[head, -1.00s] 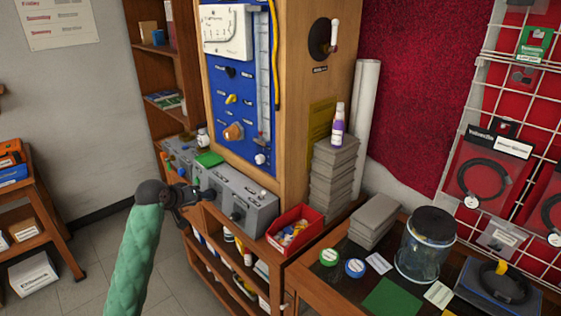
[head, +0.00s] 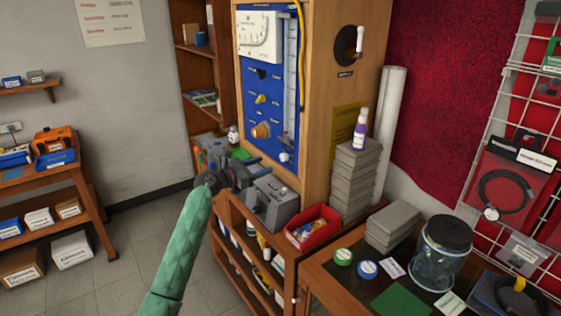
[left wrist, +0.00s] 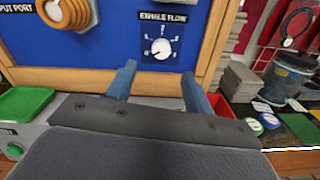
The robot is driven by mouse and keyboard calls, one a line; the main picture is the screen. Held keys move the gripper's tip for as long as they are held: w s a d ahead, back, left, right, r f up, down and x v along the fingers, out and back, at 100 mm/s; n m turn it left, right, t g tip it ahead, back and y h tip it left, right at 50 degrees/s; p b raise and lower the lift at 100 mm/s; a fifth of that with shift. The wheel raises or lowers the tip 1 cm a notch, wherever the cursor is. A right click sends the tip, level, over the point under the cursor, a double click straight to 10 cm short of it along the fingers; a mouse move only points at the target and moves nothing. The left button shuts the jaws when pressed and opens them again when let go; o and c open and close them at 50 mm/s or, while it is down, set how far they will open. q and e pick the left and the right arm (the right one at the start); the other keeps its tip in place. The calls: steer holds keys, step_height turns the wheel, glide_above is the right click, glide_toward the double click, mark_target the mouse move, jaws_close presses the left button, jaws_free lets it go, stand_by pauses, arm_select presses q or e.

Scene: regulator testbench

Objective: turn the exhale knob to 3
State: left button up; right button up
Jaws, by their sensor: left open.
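The exhale knob (left wrist: 161,47) is a small white dial under the "EXHALE FLOW" label on the blue panel. Numbers ring it, but its exact setting is too small to read. In the head view the white knob (head: 284,157) sits at the panel's lower right. My left gripper (head: 260,167) is open and empty, in front of and a little below the panel. In the left wrist view its two blue-grey fingers (left wrist: 159,72) point toward the panel, one on each side below the knob, apart from it.
An orange-brown input port knob (head: 261,130) is left of the exhale knob. Grey boxes (head: 270,200) stand on the shelf below the panel. A red bin (head: 312,240) and stacked grey blocks (head: 355,185) are to the right. A green tray (left wrist: 22,103) lies at left.

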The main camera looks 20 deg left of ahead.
mark_target(281, 158)
arm_select(q)
steer(key=shift+n, duration=0.5)
steer(key=p+x, duration=0.1)
steer(key=x, duration=0.2)
steer(key=p+x, duration=0.2)
steer(key=x, duration=0.1)
steer(key=shift+w+d+r, duration=0.2)
steer(key=shift+d, duration=0.1)
steer(key=shift+w+d+f, duration=0.15)
steer(key=shift+w+d, duration=0.15)
steer(key=shift+w, duration=0.2)
arm_select(e)
steer(key=s+d+f, duration=0.2)
steer(key=s+f, duration=0.1)
steer(key=s, duration=0.2)
steer(key=shift+f, duration=0.2)
steer(key=shift+d, duration=0.1)
arm_select(q)
steer(key=c, duration=1)
arm_select(e)
steer(key=shift+d+f, duration=0.1)
